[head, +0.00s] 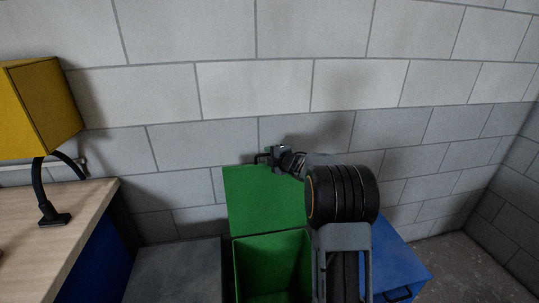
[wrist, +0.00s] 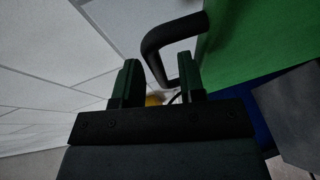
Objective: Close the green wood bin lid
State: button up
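The green wood bin (head: 270,268) stands at the bottom middle of the head view, with its inside showing. Its green lid (head: 262,200) stands up, open, at the back toward the wall, and fills the upper right of the wrist view (wrist: 260,40). A black lid handle (wrist: 152,45) sticks out from the lid's edge. My gripper (head: 272,154) is at the lid's top edge by the handle. In the wrist view, my gripper (wrist: 159,62) has its two fingers apart, with the handle's outer bar showing between them. Contact cannot be told.
A blue bin (head: 400,262) with a closed lid stands right of the green one. A grey lidded bin (head: 180,270) stands on the left. A wooden bench (head: 60,225) with a yellow lamp (head: 40,105) is at far left. The block wall (head: 250,90) is close behind.

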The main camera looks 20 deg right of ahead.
jog(key=shift+w+a+f, duration=0.1)
jog(key=shift+w+a, duration=0.05)
jog(key=shift+w, duration=0.4)
grip_shut()
